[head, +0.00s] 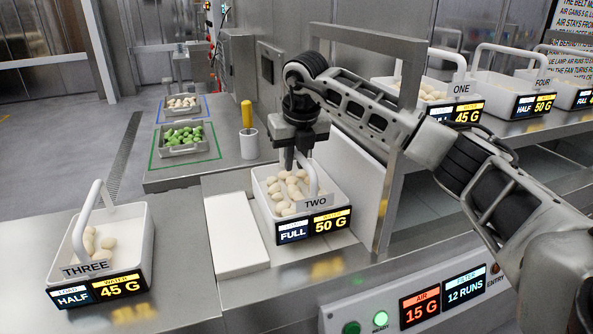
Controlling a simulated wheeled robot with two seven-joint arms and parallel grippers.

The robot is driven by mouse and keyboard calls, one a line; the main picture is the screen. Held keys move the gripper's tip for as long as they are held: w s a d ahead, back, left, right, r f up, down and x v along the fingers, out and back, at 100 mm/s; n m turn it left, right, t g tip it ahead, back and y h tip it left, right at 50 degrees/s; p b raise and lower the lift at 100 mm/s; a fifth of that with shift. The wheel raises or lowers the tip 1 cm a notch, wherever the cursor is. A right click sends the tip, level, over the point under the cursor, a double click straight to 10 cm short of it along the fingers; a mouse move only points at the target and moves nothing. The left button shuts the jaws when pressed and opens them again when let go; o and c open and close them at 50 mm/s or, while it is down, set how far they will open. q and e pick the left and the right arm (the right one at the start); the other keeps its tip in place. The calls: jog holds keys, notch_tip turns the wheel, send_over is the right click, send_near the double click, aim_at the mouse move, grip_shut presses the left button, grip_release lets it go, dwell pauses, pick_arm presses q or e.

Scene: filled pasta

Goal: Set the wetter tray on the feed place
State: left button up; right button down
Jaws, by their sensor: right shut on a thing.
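My right gripper (301,155) is shut on the handle of tray TWO (262,205). This white tray holds several pale filled pasta pieces and its label reads FULL, 50 G. It is upright on or just above the pale surface in front of the metal frame; contact underneath is hidden. Tray THREE (142,250) stands on the left counter with a few pieces, labelled HALF, 45 G. Tray ONE (432,83), with 45 G readable, stands on the right shelf. Tray FOUR (497,82), reading 50 G, stands beside it. No marked feed place is clearly readable. My left gripper is out of view.
A white slab (235,229) lies left of tray TWO. A metal frame (397,165) and pale panel stand right of it. Behind are a green-filled tray (182,138), a cup with a yellow-handled tool (248,143), and a display panel (420,307) in front.

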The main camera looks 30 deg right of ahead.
jog(key=f, duration=0.3)
jog(key=shift+w+d+p, duration=0.1)
jog(key=shift+d+p, duration=0.2)
jog(key=shift+p, duration=0.1)
jog(key=shift+f, duration=0.35)
jog(key=c, duration=1.4)
grip_release()
jog(key=shift+f, duration=0.1)
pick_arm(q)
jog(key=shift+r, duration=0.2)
pick_arm(e)
jog(key=shift+a+r, duration=0.1)
jog(key=shift+r, duration=0.2)
jog(key=v, duration=0.7)
jog(key=shift+r+b, duration=0.15)
jog(key=shift+b, duration=0.25)
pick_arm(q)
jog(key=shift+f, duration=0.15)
